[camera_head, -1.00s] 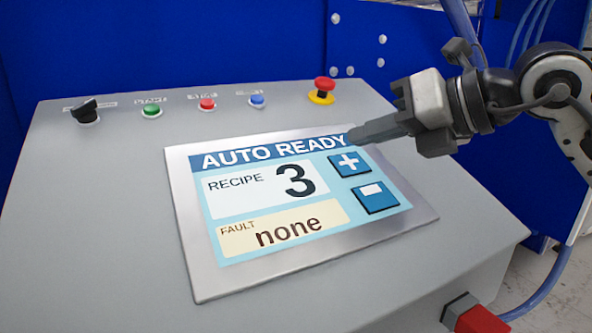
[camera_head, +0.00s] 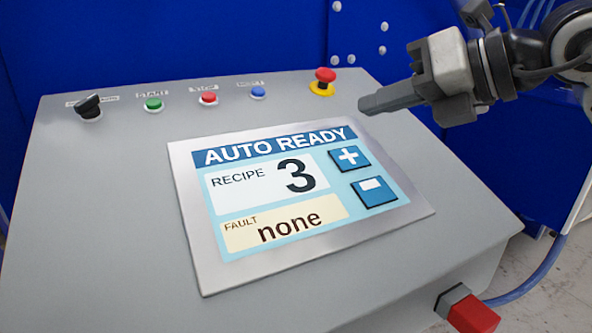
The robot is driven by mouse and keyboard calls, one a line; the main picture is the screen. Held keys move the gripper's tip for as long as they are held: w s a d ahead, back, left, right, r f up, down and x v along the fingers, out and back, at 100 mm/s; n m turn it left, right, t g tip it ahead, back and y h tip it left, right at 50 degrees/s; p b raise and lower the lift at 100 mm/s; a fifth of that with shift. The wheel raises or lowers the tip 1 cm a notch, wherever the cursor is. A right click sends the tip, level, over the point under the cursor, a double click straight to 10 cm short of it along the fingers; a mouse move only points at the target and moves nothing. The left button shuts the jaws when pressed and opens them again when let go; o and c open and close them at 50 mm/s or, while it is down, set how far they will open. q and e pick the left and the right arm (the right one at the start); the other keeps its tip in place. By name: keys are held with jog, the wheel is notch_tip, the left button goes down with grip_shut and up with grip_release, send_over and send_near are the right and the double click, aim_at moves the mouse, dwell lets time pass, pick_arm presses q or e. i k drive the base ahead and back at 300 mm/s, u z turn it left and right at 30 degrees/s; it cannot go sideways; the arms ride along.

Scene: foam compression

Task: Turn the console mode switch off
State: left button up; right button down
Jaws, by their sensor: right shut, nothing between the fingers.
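The black mode switch (camera_head: 88,107) is a rotary knob at the top left of the grey console (camera_head: 100,190). Its handle is tilted, with one end up to the right; its label is too small to read. The console screen (camera_head: 295,190) reads AUTO READY, recipe 3, fault none. My right gripper (camera_head: 366,104) is shut and empty. It hangs above the console's upper right part, beyond the screen's top right corner and far to the right of the switch. My left gripper is not in view.
Along the console's top edge are a green button (camera_head: 153,104), a red button (camera_head: 208,98), a blue button (camera_head: 258,93) and a red emergency stop (camera_head: 324,80) on a yellow base. A red connector (camera_head: 472,314) is at the lower right. A blue wall stands behind.

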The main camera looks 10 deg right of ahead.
aim_at(88, 109)
jog(key=k, duration=1)
